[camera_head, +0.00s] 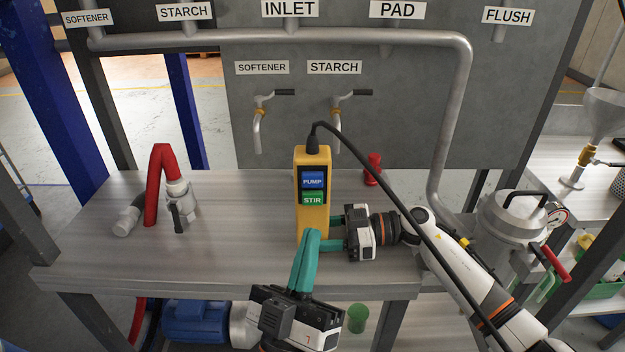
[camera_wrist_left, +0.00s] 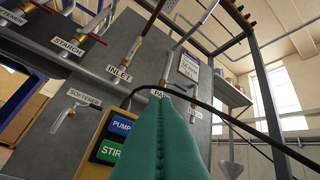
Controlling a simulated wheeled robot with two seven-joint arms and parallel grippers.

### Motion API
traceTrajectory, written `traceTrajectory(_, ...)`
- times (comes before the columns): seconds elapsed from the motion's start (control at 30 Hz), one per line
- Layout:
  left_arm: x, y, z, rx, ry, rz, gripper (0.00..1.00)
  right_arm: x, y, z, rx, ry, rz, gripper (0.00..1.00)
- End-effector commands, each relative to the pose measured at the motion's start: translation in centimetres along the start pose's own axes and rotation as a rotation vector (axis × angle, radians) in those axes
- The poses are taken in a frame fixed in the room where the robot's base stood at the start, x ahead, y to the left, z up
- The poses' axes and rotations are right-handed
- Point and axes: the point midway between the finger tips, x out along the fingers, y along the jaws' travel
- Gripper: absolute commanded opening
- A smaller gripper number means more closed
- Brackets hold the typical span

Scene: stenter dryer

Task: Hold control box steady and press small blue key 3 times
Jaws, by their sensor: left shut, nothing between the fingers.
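The yellow control box (camera_head: 299,190) stands upright over the table, with a black cable from its top. Its blue PUMP key (camera_head: 313,180) sits above a green STIR key (camera_head: 312,198). In the left wrist view the blue key (camera_wrist_left: 121,127) is left of my fingers. My left gripper (camera_head: 313,233) is shut and empty, its teal tips in front of the box's lower part, below both keys; they also fill the lower middle of the left wrist view (camera_wrist_left: 168,90). My right gripper (camera_head: 328,245) reaches in from the right and is closed around the box's lower part, partly hidden by the left fingers.
The metal table (camera_head: 110,265) has free room on its left. A red hose (camera_head: 153,185) with a grey fitting lies there. A small red object (camera_head: 373,170) stands behind the box. A lidded metal pot (camera_head: 510,215) is at right. The black cable (camera_head: 375,180) crosses over my right arm.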

Motion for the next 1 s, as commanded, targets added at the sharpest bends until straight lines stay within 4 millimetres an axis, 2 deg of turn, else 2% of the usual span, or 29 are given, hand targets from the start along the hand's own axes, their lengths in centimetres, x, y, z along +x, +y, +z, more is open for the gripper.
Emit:
traceTrajectory(0.37, 0.7, 0.4, -0.4, 0.002, -0.003, -0.002, 0.0, 0.0, 0.0, 0.1, -0.001, -0.002, 0.0, 0.34)
traceTrajectory(0.8, 4.8, 3.4, -3.5, 0.002, -0.001, -0.001, 0.0, 0.0, 0.0, 0.1, -0.001, -0.002, 0.0, 0.34)
traceTrajectory(1.0, 6.0, 4.2, -4.2, 0.001, -0.002, -0.002, 0.0, 0.0, 0.0, 0.1, -0.001, -0.002, 0.0, 0.34)
